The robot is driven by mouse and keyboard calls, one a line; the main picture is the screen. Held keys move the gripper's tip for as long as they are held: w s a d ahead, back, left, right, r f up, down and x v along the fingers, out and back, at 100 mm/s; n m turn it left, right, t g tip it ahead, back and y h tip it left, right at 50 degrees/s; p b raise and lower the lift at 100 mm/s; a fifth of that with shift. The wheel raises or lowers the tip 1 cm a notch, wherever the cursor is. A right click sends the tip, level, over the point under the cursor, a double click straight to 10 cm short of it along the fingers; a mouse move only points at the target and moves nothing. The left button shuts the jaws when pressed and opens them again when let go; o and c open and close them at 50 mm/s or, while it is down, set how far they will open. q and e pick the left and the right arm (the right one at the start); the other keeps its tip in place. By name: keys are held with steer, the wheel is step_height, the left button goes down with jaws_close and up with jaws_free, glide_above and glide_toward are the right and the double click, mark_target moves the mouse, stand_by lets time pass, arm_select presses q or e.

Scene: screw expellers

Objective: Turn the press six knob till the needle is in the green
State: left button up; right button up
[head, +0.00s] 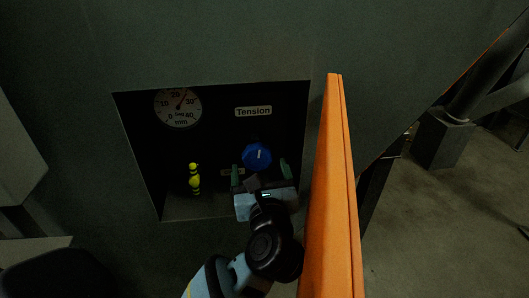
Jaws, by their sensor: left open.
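A blue round knob (257,156) with a pale mark sits on the back of a dark recess, below a plate reading "Tension" (253,111). A round white dial gauge (178,107) is at the recess's upper left. Its dark needle points up and right, between 20 and 30. I cannot make out a green zone on it. My left gripper (261,172) is open in front of the knob, its green-tipped fingers apart on either side, just below it. I cannot tell whether they touch it. My right gripper is not in view.
An orange upright panel (336,190) stands close to the right of the recess and my left arm. A yellow-and-dark striped item (195,179) is at the left inside the recess. Grey floor (440,235) and a dark post base (443,143) show at the right.

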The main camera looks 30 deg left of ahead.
mark_target(256, 150)
arm_select(q)
steer(key=shift+p+x, duration=0.45)
steer(key=shift+x, duration=3.3)
steer(key=c, duration=1)
